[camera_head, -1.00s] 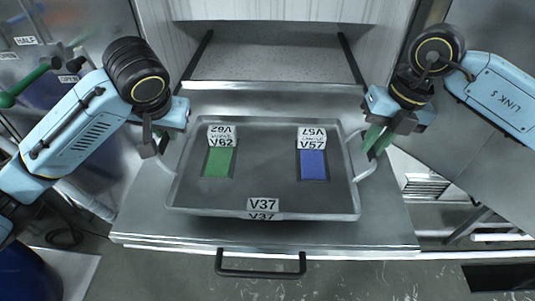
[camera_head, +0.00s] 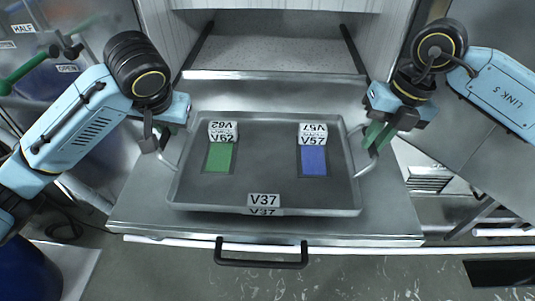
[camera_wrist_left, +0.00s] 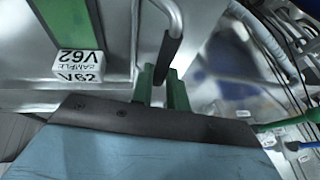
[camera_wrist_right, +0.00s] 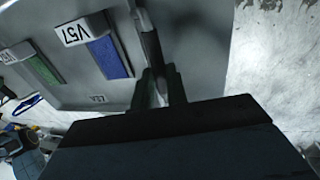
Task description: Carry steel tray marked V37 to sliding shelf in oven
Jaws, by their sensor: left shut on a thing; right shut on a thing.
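The steel tray marked V37 (camera_head: 265,190) is held level over a wide metal shelf (camera_head: 390,215) that is slid out in front of the oven (camera_head: 275,60). A green sample (camera_head: 219,158) tagged V62 and a blue sample (camera_head: 313,162) tagged V57 lie in it. My left gripper (camera_head: 152,145) is shut on the tray's left handle, also seen in the left wrist view (camera_wrist_left: 168,20). My right gripper (camera_head: 377,138) is shut on the right handle (camera_wrist_right: 148,35). Whether the tray's underside touches the shelf I cannot tell.
The oven's opening stands behind the tray, with dark rails on both sides. A black bar handle (camera_head: 260,262) is on the shelf's front. A blue drum (camera_head: 25,275) stands at lower left. Green valve levers (camera_head: 25,72) are at upper left.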

